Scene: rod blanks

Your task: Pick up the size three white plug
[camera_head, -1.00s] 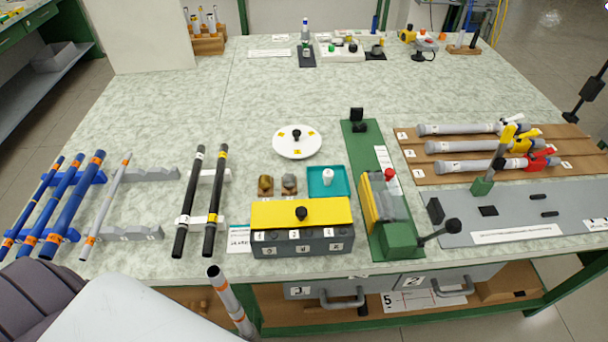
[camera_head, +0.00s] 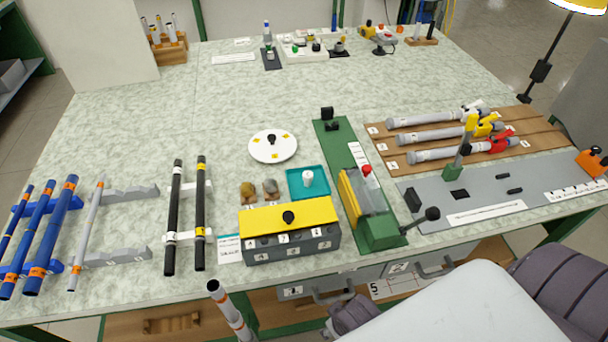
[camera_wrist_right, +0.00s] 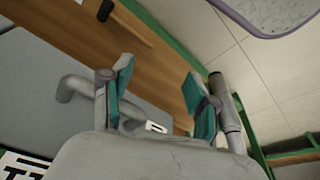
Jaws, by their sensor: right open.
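A white plug (camera_head: 308,178) stands in a teal tray (camera_head: 293,190) on the table, just behind the box with the yellow lid (camera_head: 270,217); I cannot read its size. My right arm comes in at the lower right in the head view, in front of the table, with its fingers not visible there. In the right wrist view, my right gripper (camera_wrist_right: 158,92) is open, with teal pads apart and nothing between them. It is near a grey drawer's handle (camera_wrist_right: 72,88), away from the plug. My left gripper is out of view.
Brass and grey plugs (camera_head: 270,187) sit left of the tray. A green fixture (camera_head: 380,233) with a lever stands to its right. A white round plate (camera_head: 258,153) is behind. Black and blue rods lie at left.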

